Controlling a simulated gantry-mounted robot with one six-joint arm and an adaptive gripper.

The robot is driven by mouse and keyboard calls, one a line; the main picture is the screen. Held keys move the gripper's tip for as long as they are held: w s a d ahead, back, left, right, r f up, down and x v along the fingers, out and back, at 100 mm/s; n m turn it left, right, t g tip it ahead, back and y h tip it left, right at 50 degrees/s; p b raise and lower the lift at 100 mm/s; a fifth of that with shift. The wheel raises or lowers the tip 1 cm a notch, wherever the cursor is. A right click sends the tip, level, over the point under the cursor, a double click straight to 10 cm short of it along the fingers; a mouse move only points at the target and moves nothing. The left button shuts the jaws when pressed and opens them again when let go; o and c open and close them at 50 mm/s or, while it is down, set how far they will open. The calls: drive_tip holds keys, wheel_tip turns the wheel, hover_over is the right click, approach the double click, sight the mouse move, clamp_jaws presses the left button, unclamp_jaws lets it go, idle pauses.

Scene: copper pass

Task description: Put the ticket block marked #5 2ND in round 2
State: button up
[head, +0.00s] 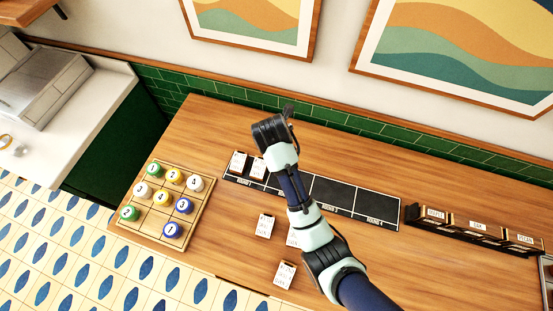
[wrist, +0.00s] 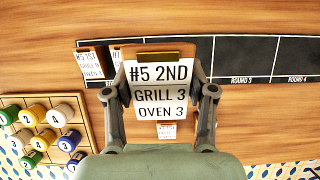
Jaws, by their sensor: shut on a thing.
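The ticket block marked #5 2ND (wrist: 161,90), with GRILL 3 and OVEN 3 under it, is held upright between the two fingers of my gripper (wrist: 162,78). In the head view my gripper (head: 287,112) is over the back of the counter, and the block cannot be made out there. The black rounds strip (wrist: 190,53) lies behind the block in the wrist view. Round 3 (wrist: 245,55) and round 4 (wrist: 298,58) are bare. My arm and the held block hide much of the round 2 area. Two ticket blocks (head: 237,163) stand in the left section, one marked #5 1ST (wrist: 88,65).
More ticket blocks (head: 265,226) stand in front of the strip, with another (head: 285,274) nearer the front edge. A wooden board of numbered pucks (head: 205,222) is at left. A row of labelled holders (head: 475,230) is at right. A green tiled wall (head: 335,127) runs behind.

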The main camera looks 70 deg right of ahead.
wheel_tip(320, 180, down, 19)
drive_tip(key=b, duration=0.2)
drive_tip(key=shift+a+f+b, duration=0.1)
drive_tip(key=shift+f+b, duration=0.05)
drive_tip(key=shift+b, duration=0.25)
drive_tip(key=shift+f, duration=0.15)
drive_tip(key=o, duration=1.2)
drive_tip(key=shift+o, duration=0.2)
drive_tip(key=p+v, duration=0.2)
drive_tip(key=v, duration=1)
